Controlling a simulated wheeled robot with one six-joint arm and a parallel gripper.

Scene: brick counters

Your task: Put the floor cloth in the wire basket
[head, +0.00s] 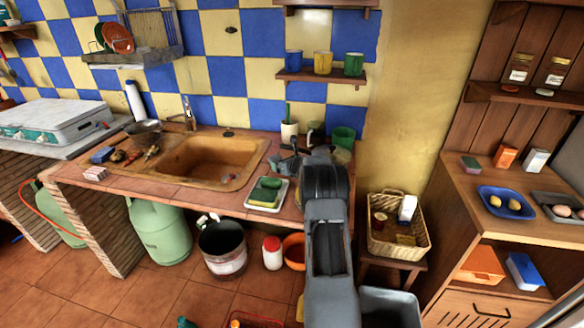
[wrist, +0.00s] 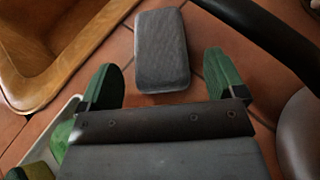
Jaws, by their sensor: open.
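A grey, textured, folded block (wrist: 161,48), which looks like the floor cloth, lies on the tiled counter in the wrist view. My gripper (wrist: 165,86) is open, with its green fingertips apart on either side of the block's near end. Whether they touch it or hover above it, I cannot tell. In the head view my arm reaches over the counter right of the sink and largely hides the cloth. No wire basket shows clearly. A wire rack (head: 150,38) with plates hangs on the wall, and a woven basket (head: 380,246) with several items stands at the right.
The brown sink (head: 190,160) is left of my gripper. A white tray (head: 253,205) with green and yellow sponges lies at the counter's front. Cups and pots, including a green cup (head: 343,137), stand behind. A black curved object crosses the wrist view's upper right.

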